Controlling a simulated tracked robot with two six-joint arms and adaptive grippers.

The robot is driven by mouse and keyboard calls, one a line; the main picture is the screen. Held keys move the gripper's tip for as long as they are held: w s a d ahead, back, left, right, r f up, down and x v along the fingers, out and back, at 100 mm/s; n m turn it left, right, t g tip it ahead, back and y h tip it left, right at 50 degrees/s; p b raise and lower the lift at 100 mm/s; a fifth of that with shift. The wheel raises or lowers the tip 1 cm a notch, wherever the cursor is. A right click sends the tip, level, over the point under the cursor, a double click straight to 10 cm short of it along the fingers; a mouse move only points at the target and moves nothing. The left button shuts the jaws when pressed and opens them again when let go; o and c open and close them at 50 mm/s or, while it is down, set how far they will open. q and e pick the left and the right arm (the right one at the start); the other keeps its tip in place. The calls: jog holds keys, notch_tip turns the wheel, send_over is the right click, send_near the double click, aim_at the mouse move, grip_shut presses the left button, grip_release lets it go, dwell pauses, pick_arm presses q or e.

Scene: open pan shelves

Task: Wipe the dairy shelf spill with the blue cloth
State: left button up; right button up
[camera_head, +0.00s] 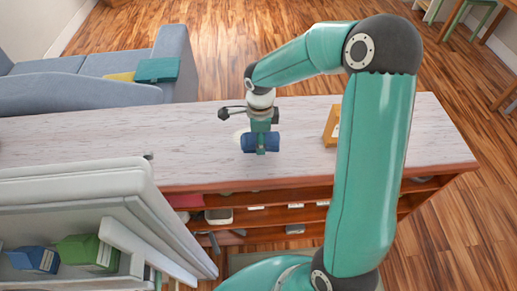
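My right gripper (261,141) points down over the marble counter, at the end of the teal arm coming in from the lower right. Its finger crosses a small dark blue item (247,142), which shows on both sides of it. I cannot tell if this is the blue cloth, or if the fingers are closed on it. The open fridge (110,183) fills the lower left. A blue carton (35,259) and a green carton (88,252) are inside it. No spill is visible. My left gripper is not in view.
The marble counter (90,135) is mostly clear. A wooden-framed item (331,125) lies on it, partly behind my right arm. Wooden shelves (280,216) with several small items run under the counter. A grey sofa (60,90) stands behind.

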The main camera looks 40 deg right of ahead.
jog(key=shift+f+b, duration=0.3)
jog(key=shift+f, duration=2)
jog(key=shift+f+b, duration=0.25)
jog(key=shift+b, duration=0.1)
jog(key=o, duration=1)
jog(key=shift+r, duration=0.1)
